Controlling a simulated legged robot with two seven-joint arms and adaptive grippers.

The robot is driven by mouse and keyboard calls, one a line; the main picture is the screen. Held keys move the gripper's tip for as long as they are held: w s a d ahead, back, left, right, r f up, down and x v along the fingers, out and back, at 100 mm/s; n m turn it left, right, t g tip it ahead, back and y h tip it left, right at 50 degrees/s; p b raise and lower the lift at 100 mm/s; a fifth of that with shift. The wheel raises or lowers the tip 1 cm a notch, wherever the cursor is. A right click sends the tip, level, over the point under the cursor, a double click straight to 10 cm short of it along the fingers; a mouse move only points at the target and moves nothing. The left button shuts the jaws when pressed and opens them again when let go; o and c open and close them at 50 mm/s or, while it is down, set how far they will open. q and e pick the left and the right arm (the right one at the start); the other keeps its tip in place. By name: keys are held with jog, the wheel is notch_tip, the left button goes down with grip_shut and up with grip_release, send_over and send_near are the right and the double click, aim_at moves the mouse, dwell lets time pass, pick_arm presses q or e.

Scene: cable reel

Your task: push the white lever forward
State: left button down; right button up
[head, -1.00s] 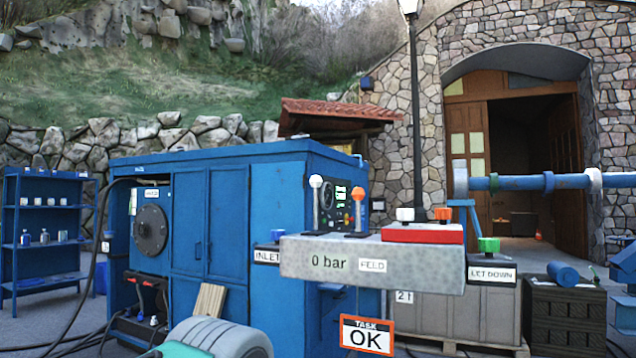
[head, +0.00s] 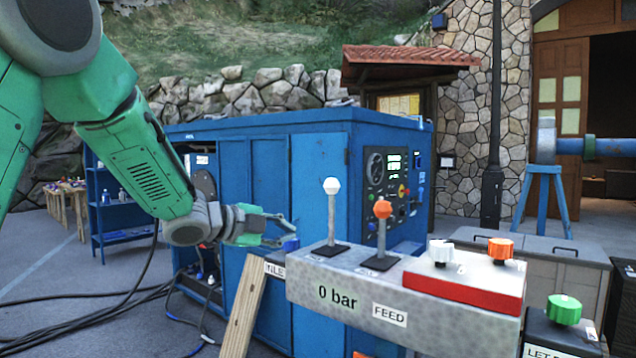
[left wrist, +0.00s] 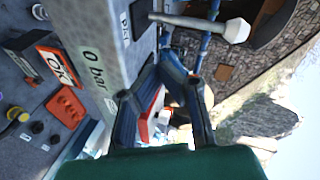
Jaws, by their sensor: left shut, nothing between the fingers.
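The white lever (head: 331,208) has a white knob on a thin metal stem. It stands nearly upright on the left part of the grey control block (head: 338,290). In the left wrist view the white lever (left wrist: 236,30) lies across the top of the picture. My left gripper (head: 284,232) is shut and empty, just left of the white lever's base, low beside the block's left end. It appears apart from the lever. My right gripper is not in view.
An orange-knobbed lever (head: 382,225) stands close to the right of the white one. A green knob (head: 564,309) is at the right. A blue machine cabinet (head: 265,185) stands behind.

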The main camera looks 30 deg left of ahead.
aim_at(325, 186)
pick_arm(q)
jog(key=s+a+r+m+t+p, duration=0.1)
jog(key=s+a+r+m+p, duration=0.15)
jog(key=r, duration=0.85)
jog(key=shift+m, duration=0.25)
jog(key=x, duration=0.4)
jog(key=p+x, duration=0.1)
jog(key=x, duration=0.9)
jog(key=shift+w+a+r, duration=0.25)
jog(key=shift+w+r, duration=0.05)
jog(key=shift+w, duration=0.05)
jog(key=shift+w+d, duration=0.1)
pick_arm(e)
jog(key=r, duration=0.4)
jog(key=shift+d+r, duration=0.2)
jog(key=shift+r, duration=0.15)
